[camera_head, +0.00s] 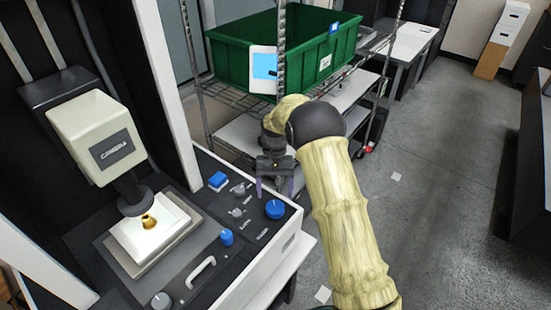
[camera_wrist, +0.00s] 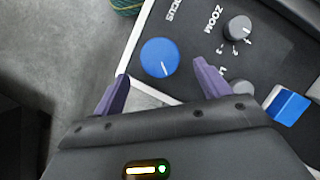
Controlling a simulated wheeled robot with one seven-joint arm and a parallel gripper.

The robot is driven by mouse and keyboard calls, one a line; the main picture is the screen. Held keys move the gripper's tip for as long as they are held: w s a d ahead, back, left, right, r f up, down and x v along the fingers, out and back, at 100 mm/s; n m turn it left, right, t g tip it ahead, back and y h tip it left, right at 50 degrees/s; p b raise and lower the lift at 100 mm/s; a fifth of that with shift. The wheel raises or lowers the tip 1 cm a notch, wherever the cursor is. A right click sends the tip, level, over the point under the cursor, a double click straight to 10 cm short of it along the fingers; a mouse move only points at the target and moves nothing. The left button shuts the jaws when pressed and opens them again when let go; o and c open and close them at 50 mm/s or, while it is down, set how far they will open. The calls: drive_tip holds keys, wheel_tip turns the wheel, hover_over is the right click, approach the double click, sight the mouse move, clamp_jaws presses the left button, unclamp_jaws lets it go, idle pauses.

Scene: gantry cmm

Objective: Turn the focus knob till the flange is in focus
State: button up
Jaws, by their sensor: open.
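The focus knob is a round blue knob (camera_wrist: 160,57) with a white pointer line, beside the printed word FOCUS on the dark panel. It also shows in the head view (camera_head: 275,209) at the panel's right corner. My gripper (camera_wrist: 162,84) is open with two purple fingers. In the wrist view the knob lies just beyond the fingertips, between their lines and apart from them. In the head view my gripper (camera_head: 274,190) hangs just behind the knob. The flange, a small brass part (camera_head: 148,221), sits on the lit white stage (camera_head: 170,232) under the camera head (camera_head: 95,135).
A grey zoom knob (camera_wrist: 238,28), another grey knob (camera_wrist: 240,90) and a blue square button (camera_wrist: 287,105) are near the focus knob. A blue knob (camera_head: 226,237) and a white handle (camera_head: 201,271) are nearer. A green crate (camera_head: 230,55) stands on a wire rack behind.

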drive_tip(key=b+v, duration=0.1)
drive_tip(key=v, duration=1.1)
drive_tip(key=shift+w+r, duration=0.1)
drive_tip(key=s+d+t, duration=0.3)
drive_tip(key=s+d, duration=0.5)
drive_tip(key=s, duration=0.5)
drive_tip(key=s+d+t, duration=0.4)
drive_tip(key=s+d, duration=0.3)
drive_tip(key=s, duration=0.6)
drive_tip(key=shift+d+f, duration=0.35)
drive_tip(key=shift+f, duration=0.1)
idle(0.5)
